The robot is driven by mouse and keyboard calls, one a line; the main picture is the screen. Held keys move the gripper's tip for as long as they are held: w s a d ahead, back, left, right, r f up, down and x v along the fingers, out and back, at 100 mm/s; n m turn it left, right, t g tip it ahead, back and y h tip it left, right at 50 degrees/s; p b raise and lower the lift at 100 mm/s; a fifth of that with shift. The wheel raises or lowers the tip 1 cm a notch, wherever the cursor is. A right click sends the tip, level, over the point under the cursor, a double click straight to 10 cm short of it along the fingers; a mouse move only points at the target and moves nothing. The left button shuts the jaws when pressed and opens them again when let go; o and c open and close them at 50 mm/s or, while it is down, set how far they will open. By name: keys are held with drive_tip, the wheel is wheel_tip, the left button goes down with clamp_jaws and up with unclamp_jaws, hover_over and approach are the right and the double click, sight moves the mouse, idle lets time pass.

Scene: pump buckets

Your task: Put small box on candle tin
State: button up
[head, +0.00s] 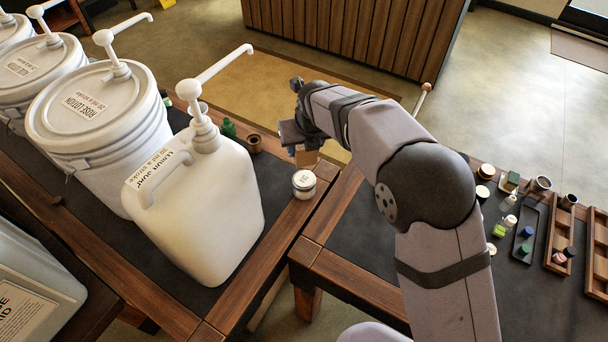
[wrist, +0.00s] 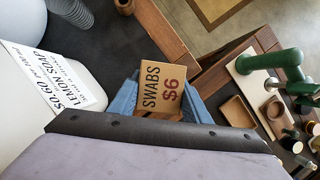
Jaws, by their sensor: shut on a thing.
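The small box (wrist: 160,90) is brown card marked "SWABS $6". In the wrist view it sits between the blue fingers of my gripper (wrist: 158,98), which is shut on it. In the head view my gripper (head: 299,147) holds the box (head: 308,158) near the table corner, just above and behind a small round white container (head: 304,184) with a pale top and a label. This looks like the candle tin, but I cannot read its label. The box appears apart from it. The container does not show in the wrist view.
A white jug with a pump (head: 200,215) stands close on the left, with large pump buckets (head: 95,130) behind it. A small brown pot (head: 254,144) stands at the table's back edge. A gap separates this table from the right one, which holds several small jars and trays (head: 526,232).

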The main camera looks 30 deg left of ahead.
sight(307, 162)
wheel_tip(307, 162, down, 5)
drive_tip(key=b, duration=0.4)
drive_tip(key=shift+f, duration=0.2)
drive_tip(key=shift+f+b, duration=0.9)
drive_tip(key=shift+f, duration=1.2)
drive_tip(key=shift+f, duration=0.2)
drive_tip(key=o, duration=1)
drive_tip(key=shift+o, duration=0.2)
drive_tip(key=shift+r, duration=0.15)
drive_tip(key=v, duration=1.2)
drive_tip(key=shift+b, duration=0.3)
